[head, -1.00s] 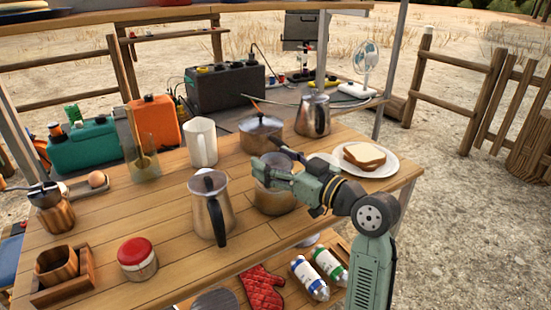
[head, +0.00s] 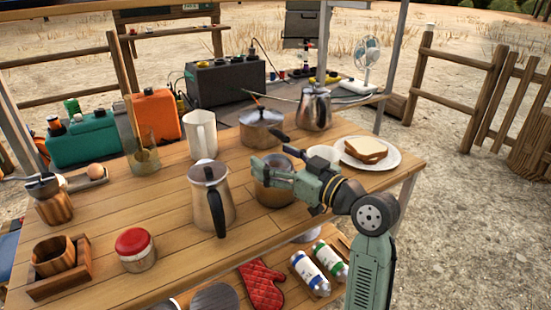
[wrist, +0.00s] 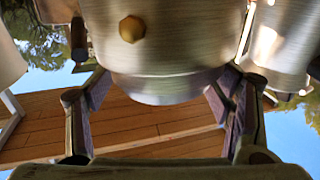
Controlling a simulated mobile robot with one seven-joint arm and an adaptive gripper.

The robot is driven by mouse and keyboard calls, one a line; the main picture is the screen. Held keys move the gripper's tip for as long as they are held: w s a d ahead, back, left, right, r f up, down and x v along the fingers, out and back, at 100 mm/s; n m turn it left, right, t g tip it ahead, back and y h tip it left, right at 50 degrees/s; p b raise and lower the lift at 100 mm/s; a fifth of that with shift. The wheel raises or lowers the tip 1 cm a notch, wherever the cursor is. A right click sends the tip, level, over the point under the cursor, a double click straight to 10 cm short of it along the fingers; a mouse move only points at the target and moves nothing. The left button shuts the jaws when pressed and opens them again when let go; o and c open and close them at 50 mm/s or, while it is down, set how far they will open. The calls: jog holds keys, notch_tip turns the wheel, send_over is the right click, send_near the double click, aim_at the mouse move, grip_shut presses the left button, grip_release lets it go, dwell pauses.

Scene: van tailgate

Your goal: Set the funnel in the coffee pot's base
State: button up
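The coffee pot's metal base (head: 274,192) stands on the wooden table in the head view, left of my arm. In the wrist view the base (wrist: 165,40) fills the upper middle and shows its brass valve. My gripper (head: 268,165) is at the base's top rim, its fingers on either side. In the wrist view the gripper's fingers (wrist: 163,88) flank a narrower metal band at the base's edge, touching or very close. I cannot tell whether this band is the funnel or the base's neck. No separate funnel shows clearly.
The lidded coffee pot (head: 207,196) with a black handle stands just left of the base. Behind are a saucepan (head: 262,130), a white jug (head: 202,135) and a kettle (head: 314,108). A plate (head: 391,158) with a sandwich lies right. The front middle of the table is clear.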

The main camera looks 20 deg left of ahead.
jog(key=shift+o, duration=1)
jog(key=shift+w+f, duration=0.1)
jog(key=shift+f, duration=0.5)
jog(key=shift+d, duration=0.1)
jog(key=v, duration=0.4)
jog(key=r+v, duration=0.1)
jog(key=v, duration=0.1)
jog(key=shift+d+f, duration=0.1)
jog(key=shift+d, duration=0.25)
jog(key=shift+s+d, duration=0.5)
jog(key=shift+s, duration=0.05)
